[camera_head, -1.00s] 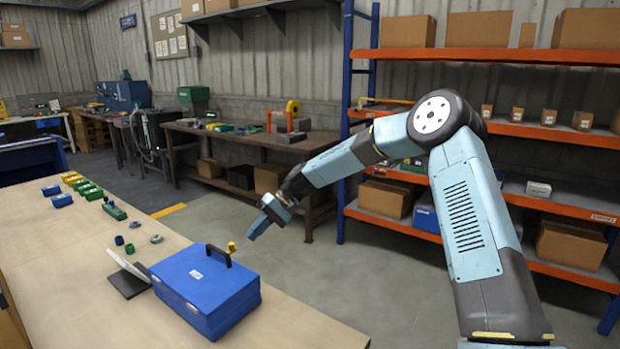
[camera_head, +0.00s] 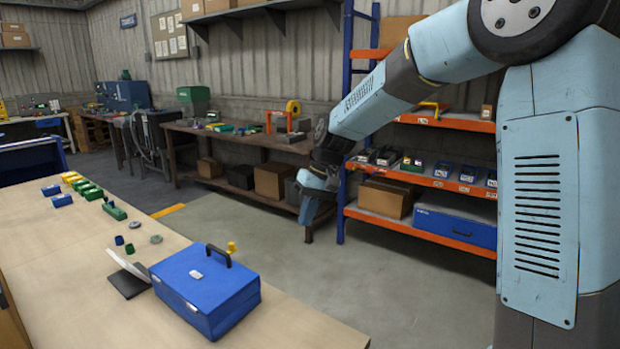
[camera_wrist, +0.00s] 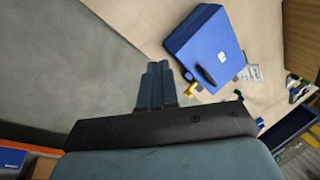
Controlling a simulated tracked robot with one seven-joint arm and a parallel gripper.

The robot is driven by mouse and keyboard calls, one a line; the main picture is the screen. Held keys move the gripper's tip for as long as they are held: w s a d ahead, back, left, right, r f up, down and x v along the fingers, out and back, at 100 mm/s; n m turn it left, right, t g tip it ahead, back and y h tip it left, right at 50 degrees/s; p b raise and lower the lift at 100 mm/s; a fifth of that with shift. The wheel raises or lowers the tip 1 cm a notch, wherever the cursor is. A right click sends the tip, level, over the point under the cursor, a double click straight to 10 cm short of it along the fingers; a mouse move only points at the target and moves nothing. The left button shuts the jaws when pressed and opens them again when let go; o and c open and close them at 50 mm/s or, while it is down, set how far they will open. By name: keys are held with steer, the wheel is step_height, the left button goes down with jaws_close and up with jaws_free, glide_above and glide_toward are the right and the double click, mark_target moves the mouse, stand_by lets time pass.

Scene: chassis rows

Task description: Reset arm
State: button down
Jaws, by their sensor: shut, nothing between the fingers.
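My gripper (camera_head: 309,212) hangs over the open floor, to the right of the table and in front of the shelf rack, with its fingers pointing down. In the wrist view its two fingers (camera_wrist: 157,72) are together and hold nothing. The blue case (camera_head: 205,288) with a black handle sits shut on the table's near end, apart from my gripper. The case also shows in the wrist view (camera_wrist: 205,45), beyond the fingertips.
The wooden table (camera_head: 60,260) carries small blue, yellow and green blocks (camera_head: 85,188), a dark stand (camera_head: 128,280) and a small yellow piece (camera_head: 232,248). An orange and blue shelf rack (camera_head: 430,182) stands at the right. Grey floor (camera_head: 270,235) between is clear.

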steer(key=s+d+r+m+t+h, duration=0.1)
steer(key=s+d+r+m+t, duration=0.1)
steer(key=s+d, duration=1)
steer(key=s+d+r+m+t+h, duration=0.2)
steer(key=s+d+r+t, duration=0.2)
steer(key=s+d+r, duration=0.3)
steer(key=s+d, duration=0.5)
steer(key=s, duration=0.2)
steer(key=shift+d+r+m+t+h, duration=0.2)
steer(key=shift+m+t+h, duration=0.1)
steer(key=shift+t, duration=0.1)
